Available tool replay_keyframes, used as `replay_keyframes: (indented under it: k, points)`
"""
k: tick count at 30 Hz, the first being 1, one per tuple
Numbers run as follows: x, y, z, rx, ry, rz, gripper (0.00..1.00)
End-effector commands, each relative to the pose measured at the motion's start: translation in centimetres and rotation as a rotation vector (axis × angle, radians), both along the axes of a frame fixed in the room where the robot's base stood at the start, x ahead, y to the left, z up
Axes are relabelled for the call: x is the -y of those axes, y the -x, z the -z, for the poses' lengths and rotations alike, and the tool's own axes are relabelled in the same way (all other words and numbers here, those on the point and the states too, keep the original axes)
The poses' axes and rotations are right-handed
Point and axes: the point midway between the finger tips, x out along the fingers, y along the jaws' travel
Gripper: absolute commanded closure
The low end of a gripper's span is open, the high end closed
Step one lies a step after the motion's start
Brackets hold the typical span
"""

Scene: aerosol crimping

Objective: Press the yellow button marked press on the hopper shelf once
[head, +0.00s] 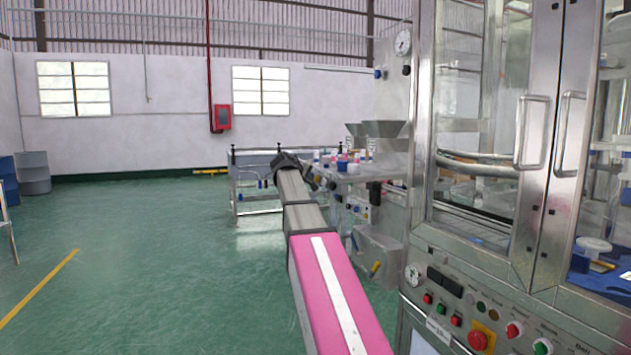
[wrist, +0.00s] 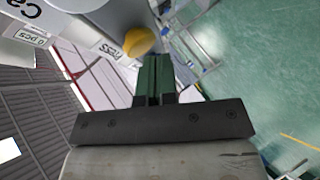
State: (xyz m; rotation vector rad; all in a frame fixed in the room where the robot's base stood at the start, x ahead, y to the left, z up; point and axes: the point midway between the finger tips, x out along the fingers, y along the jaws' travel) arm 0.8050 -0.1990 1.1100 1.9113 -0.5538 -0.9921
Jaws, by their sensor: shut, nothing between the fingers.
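The yellow button (wrist: 138,41) shows as a rounded knob in the wrist view, above and slightly left of my fingertips. A white label (wrist: 108,50) reading "Press" is beside it on the pale shelf edge. My gripper (wrist: 155,60) has its green-grey fingers together with nothing between them. The fingertips appear close to the button's lower right edge, but I cannot tell whether they touch. In the head view, my arm reaches away from me to my dark gripper (head: 305,172), left of the hopper table. The button is not clearly visible there.
A steel hopper (head: 384,130) and a table with small coloured containers (head: 343,160) stand right of my gripper. A large steel machine with glass doors (head: 495,130) fills the right side. A low metal rail (head: 265,200) is behind.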

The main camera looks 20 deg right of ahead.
Motion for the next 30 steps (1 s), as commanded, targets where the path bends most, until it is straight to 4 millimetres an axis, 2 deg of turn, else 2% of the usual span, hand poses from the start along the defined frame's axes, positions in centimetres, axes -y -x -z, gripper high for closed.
replay_keyframes:
  k: [30]
  points:
    - [0.87,-0.01,0.00,0.000,0.000,0.000,1.00]
